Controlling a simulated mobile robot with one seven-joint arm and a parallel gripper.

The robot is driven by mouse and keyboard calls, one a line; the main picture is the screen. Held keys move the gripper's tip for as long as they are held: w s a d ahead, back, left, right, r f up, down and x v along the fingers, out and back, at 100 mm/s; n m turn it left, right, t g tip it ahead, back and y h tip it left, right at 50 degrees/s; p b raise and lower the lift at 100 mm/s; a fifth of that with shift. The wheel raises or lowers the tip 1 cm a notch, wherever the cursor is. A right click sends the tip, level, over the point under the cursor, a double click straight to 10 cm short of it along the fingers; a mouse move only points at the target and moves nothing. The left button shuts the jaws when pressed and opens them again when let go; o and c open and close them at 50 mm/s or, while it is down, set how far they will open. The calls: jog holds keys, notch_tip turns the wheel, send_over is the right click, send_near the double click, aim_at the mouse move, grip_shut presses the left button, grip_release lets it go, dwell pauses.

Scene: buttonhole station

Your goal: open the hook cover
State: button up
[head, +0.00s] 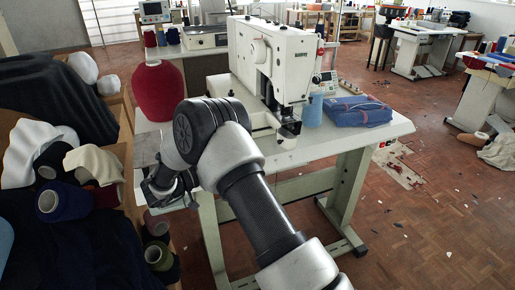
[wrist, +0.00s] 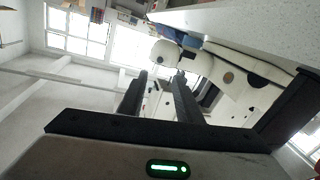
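A white buttonhole machine (head: 272,62) stands on a pale table. It also shows tilted in the wrist view (wrist: 236,88). I cannot pick out the hook cover with certainty in either view. A flat grey plate (head: 147,147) lies at the table's left end, partly behind my arm. My gripper (head: 168,190) is low at the table's left front edge, partly hidden by my arm. In the wrist view its two dark fingers (wrist: 160,78) stand apart with nothing seen between them, so it is open. The machine is beyond the fingertips.
A wooden bin (head: 125,150) of cones and fabric stands close on the left. The floor at right is mostly open, with scraps.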

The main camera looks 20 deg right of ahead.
jog(key=v, duration=0.5)
jog(key=shift+c, duration=0.3)
